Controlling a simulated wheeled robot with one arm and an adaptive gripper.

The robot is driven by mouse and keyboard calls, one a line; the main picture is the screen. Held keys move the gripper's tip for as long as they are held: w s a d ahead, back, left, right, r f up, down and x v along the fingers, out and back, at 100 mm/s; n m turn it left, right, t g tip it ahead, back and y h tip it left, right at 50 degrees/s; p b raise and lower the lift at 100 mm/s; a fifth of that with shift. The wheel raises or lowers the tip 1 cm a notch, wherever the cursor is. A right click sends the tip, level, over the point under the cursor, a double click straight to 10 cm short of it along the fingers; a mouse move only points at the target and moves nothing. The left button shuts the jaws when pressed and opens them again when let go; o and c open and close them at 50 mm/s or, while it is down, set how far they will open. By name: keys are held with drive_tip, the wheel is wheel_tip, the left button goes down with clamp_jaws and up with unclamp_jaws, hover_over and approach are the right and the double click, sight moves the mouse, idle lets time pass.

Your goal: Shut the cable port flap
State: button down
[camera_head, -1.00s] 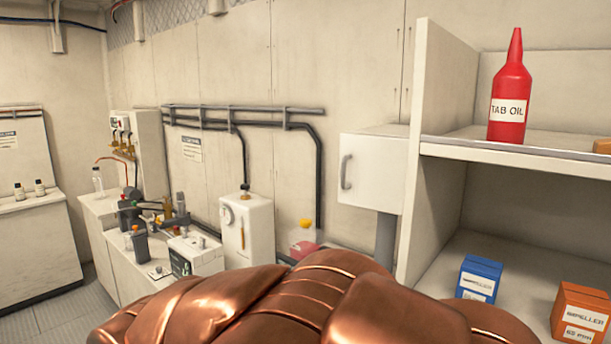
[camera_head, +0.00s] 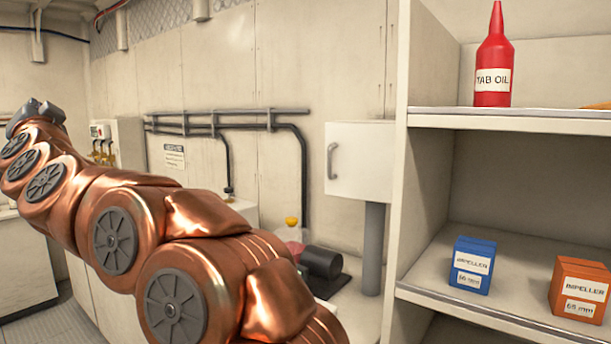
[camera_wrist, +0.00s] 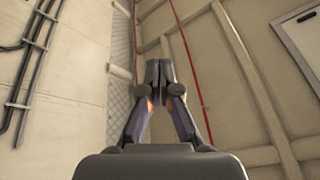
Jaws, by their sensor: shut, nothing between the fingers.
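My gripper (camera_wrist: 159,72) is shut and empty in the wrist view, its two dark fingertips together against a background of wall and ceiling. In the head view its grey end (camera_head: 36,112) is at the far left, raised at the end of my copper arm. It touches nothing that I can see. I cannot make out a cable port flap in either view. My arm covers much of the left and lower middle of the head view.
A white box with a handle (camera_head: 360,160) sits on a grey post. Right of it, shelves (camera_head: 510,121) hold a red oil bottle (camera_head: 494,62), a blue impeller box (camera_head: 473,265) and an orange one (camera_head: 580,290). Black pipes (camera_head: 230,125) run along the wall.

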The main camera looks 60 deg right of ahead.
drive_tip(key=s+d+m+g+h+b, duration=0.1)
drive_tip(key=s+d+m+g+h, duration=0.45)
drive_tip(key=d+m, duration=0.2)
drive_tip(key=s+d+r+m+g+h+b, duration=0.1)
drive_tip(key=s+d+m+g+h, duration=0.3)
drive_tip(key=d+m+g+h, duration=0.25)
drive_tip(key=s+d+m+g+h+b, duration=0.25)
drive_tip(key=s+d+m+g, duration=0.35)
drive_tip(key=d, duration=0.4)
drive_tip(key=s+d+f+m+g+y+b, duration=0.1)
drive_tip(key=s+d+f+m+g+y, duration=0.25)
drive_tip(key=s+f+m+g, duration=0.35)
drive_tip(key=s+d+f+m+g+y+b, duration=0.1)
drive_tip(key=s+d+f+m+g+y, duration=0.1)
drive_tip(key=s+f+m+g+y, duration=0.6)
drive_tip(key=s+d+n+h+p, duration=0.1)
drive_tip(key=s+d, duration=0.2)
drive_tip(key=d, duration=0.3)
drive_tip(key=s+d+n+t+h+p, duration=0.1)
drive_tip(key=s+d+n+h+p, duration=0.1)
drive_tip(key=s+d, duration=0.2)
drive_tip(key=shift+s+d+r, duration=0.2)
drive_tip(key=shift+d+r, duration=0.1)
drive_tip(key=shift+d, duration=0.7)
drive_tip(key=shift+r, duration=0.1)
